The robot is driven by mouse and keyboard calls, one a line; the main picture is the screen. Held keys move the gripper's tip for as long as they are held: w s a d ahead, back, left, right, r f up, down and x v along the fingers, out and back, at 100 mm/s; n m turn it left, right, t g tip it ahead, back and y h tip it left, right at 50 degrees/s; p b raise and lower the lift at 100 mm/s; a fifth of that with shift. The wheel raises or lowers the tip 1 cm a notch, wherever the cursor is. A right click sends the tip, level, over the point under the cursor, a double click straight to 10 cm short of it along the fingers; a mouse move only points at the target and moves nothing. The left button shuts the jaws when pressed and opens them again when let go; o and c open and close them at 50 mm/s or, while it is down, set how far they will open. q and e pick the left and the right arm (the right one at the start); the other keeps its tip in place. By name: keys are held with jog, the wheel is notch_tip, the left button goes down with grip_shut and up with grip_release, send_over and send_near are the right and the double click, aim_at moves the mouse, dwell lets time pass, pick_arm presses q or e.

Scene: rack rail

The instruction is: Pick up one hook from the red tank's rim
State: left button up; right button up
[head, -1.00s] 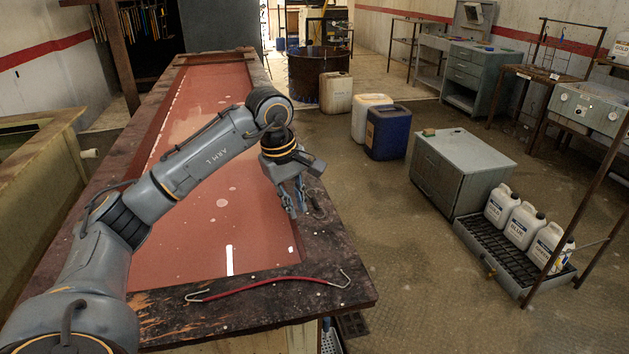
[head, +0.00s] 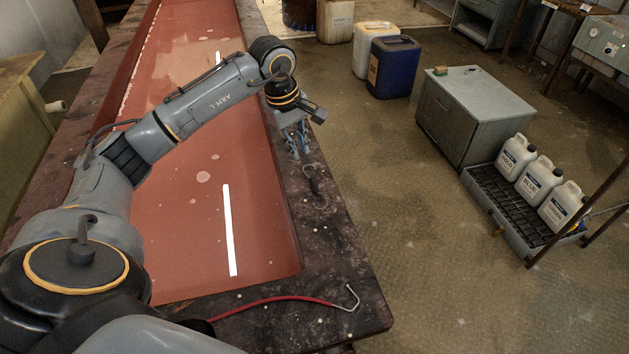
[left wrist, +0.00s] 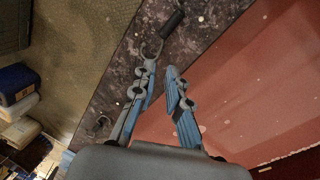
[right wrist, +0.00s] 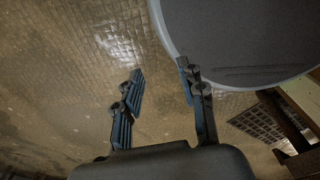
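The red tank (head: 195,215) has a wide dark rim (head: 345,255). A small metal hook with a dark grip (head: 315,185) lies on the right rim; it also shows in the left wrist view (left wrist: 172,22). A second small hook shape (left wrist: 100,127) shows farther along the rim's edge, partly dark. My left gripper (head: 299,153) is over the right rim, just beyond the first hook, open and empty. In the left wrist view its fingertips (left wrist: 161,70) are close to that hook's curved end; contact cannot be told. My right gripper (right wrist: 161,68) is open and empty above the floor.
A grey cabinet (head: 480,105), a crate with white jugs (head: 490,205) and a blue container (head: 393,68) stand on the floor to the right. A grey rounded surface (right wrist: 240,40) is beside my right gripper.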

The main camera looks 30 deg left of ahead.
aim_at(308, 173)
pick_arm(q)
jog(key=shift+w+f, duration=0.15)
jog(key=shift+f, duration=0.45)
jog(key=shift+w+f, duration=0.15)
jog(key=shift+f, duration=0.4)
jog(key=shift+w+f, duration=0.1)
jog(key=shift+f, duration=0.1)
jog(key=shift+d+f+p, duration=0.1)
jog(key=shift+f+p, duration=0.2)
jog(key=shift+p, duration=0.2)
jog(key=f, duration=0.1)
jog(key=f+p, duration=0.1)
jog(key=f, duration=0.1)
jog(key=shift+w+d+f+p, duration=0.25)
jog(key=shift+w+d+p, duration=0.05)
jog(key=shift+w, duration=0.05)
jog(key=shift+w+f, duration=0.15)
jog(key=shift+f, duration=0.3)
grip_shut()
pick_arm(e)
jog(key=r, duration=0.2)
jog(key=w+r, duration=0.1)
jog(key=shift+a, duration=0.4)
jog(key=shift+d, duration=0.1)
pick_arm(q)
jog(key=shift+r, duration=0.1)
pick_arm(e)
jog(key=shift+f, duration=0.15)
